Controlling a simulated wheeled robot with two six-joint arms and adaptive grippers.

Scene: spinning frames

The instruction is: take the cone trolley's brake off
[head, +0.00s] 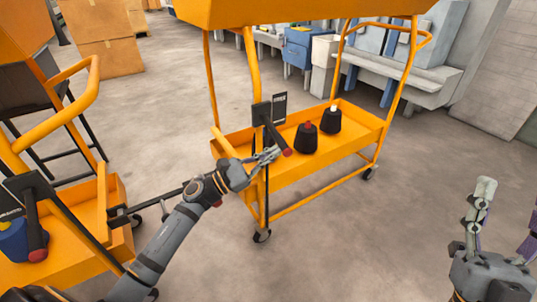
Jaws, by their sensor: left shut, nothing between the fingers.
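The orange cone trolley (325,158) stands in the middle of the head view, with two dark cones (306,140) on its lower tray.
A second orange trolley (88,205) at the left has a similar red-tipped lever (35,225) and a blue object (14,242). A dark bar (160,196) runs between the trolleys, behind my left arm. Cardboard boxes (105,55) and grey machines stand behind. Floor at right is clear.

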